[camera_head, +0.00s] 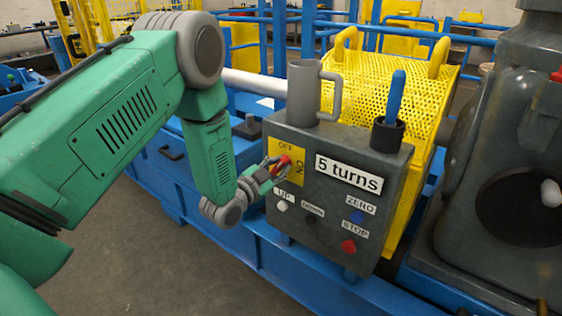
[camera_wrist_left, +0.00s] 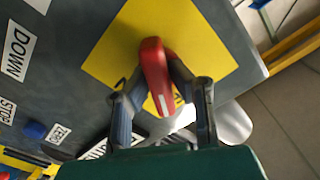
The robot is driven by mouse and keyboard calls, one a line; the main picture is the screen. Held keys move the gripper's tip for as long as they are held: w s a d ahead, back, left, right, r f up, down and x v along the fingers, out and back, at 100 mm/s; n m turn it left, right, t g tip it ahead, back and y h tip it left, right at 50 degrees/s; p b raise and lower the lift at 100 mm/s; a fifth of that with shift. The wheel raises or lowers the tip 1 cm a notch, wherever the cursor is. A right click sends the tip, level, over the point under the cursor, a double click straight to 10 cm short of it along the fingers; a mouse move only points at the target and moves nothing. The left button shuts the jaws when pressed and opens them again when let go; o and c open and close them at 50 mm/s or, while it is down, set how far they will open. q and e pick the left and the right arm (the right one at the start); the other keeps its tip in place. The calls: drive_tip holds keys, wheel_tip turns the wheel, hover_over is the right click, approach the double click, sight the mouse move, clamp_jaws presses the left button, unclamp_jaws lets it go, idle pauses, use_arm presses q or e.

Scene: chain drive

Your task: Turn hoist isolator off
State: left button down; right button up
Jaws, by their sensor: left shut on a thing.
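The hoist isolator is a red rotary handle (camera_head: 281,166) on a yellow plate (camera_head: 287,150) marked OFF and ON, at the upper left of the grey control box (camera_head: 340,215). My left gripper (camera_head: 270,172) is at the handle, shut on it. In the left wrist view the red handle (camera_wrist_left: 155,75) stands between the two fingers (camera_wrist_left: 160,88) of my left gripper, over the yellow plate (camera_wrist_left: 120,40). The fingers hide part of the plate's lettering, so I cannot read the handle's exact setting. My right gripper is not in view.
The box face has UP (camera_head: 281,206), DOWN, blue ZERO (camera_head: 357,216) and red STOP (camera_head: 348,246) buttons, and a "5 turns" label. A grey mug (camera_head: 302,95) and a black cup (camera_head: 387,134) with a blue rod stand on top. A yellow mesh guard (camera_head: 385,70) is behind.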

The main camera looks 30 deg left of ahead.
use_arm(q)
drive_tip(key=n, duration=0.2)
drive_tip(key=n+p, duration=0.1)
drive_tip(key=shift+s+f+n, duration=0.2)
drive_tip(key=shift+f+n, duration=0.1)
drive_tip(key=shift+n, duration=0.1)
drive_tip(key=shift+f+n+p, duration=0.1)
drive_tip(key=shift+n+p, duration=0.35)
drive_tip(key=shift+n, duration=0.95)
drive_tip(key=c, duration=1.5)
unclamp_jaws()
drive_tip(key=shift+w+a, duration=0.1)
drive_tip(key=s, duration=0.8)
drive_tip(key=s+a, duration=0.1)
drive_tip(key=s, duration=0.3)
